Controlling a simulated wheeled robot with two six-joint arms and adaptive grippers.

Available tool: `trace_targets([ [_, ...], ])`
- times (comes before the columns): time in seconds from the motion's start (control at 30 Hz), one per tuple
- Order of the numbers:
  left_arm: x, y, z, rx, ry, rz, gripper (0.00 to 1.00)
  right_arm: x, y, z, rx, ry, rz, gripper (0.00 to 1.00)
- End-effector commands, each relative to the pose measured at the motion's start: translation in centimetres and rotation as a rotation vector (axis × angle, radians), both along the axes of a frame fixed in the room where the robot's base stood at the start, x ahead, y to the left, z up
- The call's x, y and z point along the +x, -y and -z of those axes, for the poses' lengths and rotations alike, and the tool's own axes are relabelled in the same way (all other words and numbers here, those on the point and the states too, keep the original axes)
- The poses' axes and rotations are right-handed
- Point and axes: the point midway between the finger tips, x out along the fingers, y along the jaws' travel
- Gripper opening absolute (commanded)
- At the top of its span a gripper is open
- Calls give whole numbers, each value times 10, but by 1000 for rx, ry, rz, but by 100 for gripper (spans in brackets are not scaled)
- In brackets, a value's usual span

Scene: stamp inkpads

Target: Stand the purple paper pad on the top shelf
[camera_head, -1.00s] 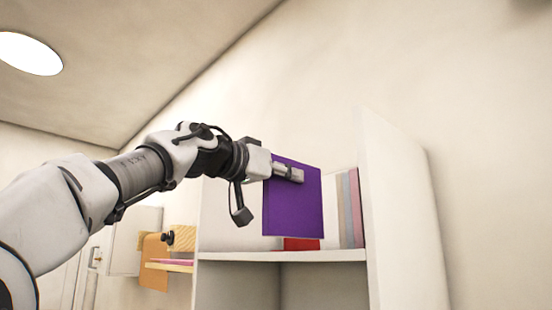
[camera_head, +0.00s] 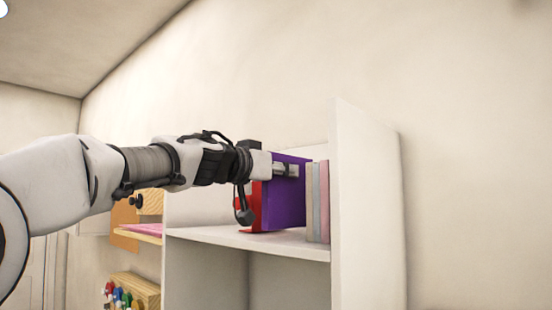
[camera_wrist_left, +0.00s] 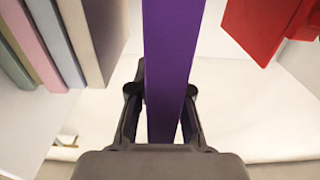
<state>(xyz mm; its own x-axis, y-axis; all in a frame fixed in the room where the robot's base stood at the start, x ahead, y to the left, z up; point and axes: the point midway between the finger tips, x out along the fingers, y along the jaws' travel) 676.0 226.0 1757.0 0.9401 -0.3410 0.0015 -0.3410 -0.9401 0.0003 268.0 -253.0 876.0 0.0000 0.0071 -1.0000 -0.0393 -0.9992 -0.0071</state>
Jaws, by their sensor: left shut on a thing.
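The purple paper pad (camera_head: 285,204) is upright at the white top shelf (camera_head: 245,239), between a red object on its left and a row of pads on its right. My left gripper (camera_head: 287,170) is shut on the pad near its upper edge. In the left wrist view the pad (camera_wrist_left: 171,60) runs edge-on between the fingers (camera_wrist_left: 162,115). Its lower edge is close to the shelf board; I cannot tell whether it touches. My right gripper is not in view.
Several upright pads (camera_head: 318,200) stand against the shelf's right side wall (camera_head: 365,205). The red object (camera_head: 252,210) stands left of the purple pad and shows in the wrist view (camera_wrist_left: 262,28). A rack with colourful items (camera_head: 130,290) is at lower left.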

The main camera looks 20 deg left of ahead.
Motion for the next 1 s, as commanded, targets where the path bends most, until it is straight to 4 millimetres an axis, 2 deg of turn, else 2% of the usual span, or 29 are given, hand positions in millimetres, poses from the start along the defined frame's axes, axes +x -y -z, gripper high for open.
trace_targets([
  [0.3,35,13,7,0,0,0,0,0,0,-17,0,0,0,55],
  [0.5,51,19,13,0,0,1,0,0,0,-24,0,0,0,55],
  [1.0,55,21,16,-1,2,1,0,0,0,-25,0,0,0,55],
])
